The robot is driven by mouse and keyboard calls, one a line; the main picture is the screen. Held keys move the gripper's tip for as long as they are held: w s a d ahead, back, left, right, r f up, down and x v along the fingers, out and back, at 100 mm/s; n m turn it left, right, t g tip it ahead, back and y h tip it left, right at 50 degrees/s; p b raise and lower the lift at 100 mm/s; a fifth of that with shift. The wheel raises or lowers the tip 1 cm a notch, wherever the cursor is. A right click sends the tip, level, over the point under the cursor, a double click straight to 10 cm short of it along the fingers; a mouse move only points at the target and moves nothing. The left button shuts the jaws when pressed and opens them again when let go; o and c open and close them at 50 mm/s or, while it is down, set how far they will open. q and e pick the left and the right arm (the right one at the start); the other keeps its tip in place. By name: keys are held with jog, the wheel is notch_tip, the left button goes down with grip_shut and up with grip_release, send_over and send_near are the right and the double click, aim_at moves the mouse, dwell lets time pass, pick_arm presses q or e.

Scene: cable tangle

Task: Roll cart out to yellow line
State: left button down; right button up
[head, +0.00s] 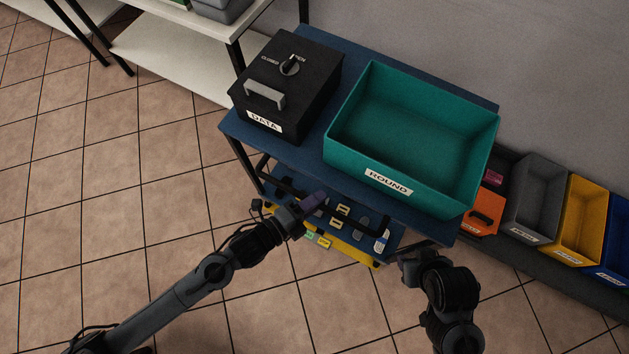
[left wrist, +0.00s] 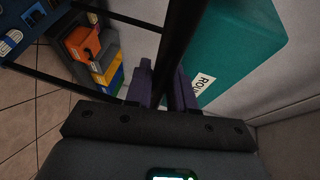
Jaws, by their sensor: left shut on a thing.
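The cart (head: 310,158) has a blue top, a black frame and a lower blue shelf, and stands against the wall side. Its black handle bar (head: 345,222) runs along the near side. My left gripper (head: 312,203) is shut on this bar near its left part. In the left wrist view the purple fingers (left wrist: 160,88) close around the black bar (left wrist: 178,45). My right gripper (head: 408,258) is near the bar's right end; its fingers are too dark to read. A yellow strip (head: 352,252) shows below the lower shelf; I cannot tell whether it lies on the floor.
A black DATA box (head: 285,85) and a teal ROUND bin (head: 412,135) stand on the cart's top. Small labelled items lie on the lower shelf. A white shelf (head: 175,55) is at the left and coloured bins (head: 575,215) at the right. Tiled floor (head: 110,190) is clear at left.

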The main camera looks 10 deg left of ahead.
pick_arm(q)
jog(key=c, duration=1.1)
grip_release()
jog(key=shift+o, duration=0.2)
jog(key=shift+a, duration=0.1)
jog(key=p+v, duration=0.2)
jog(key=v, duration=0.8)
jog(key=shift+s+a+r, duration=0.2)
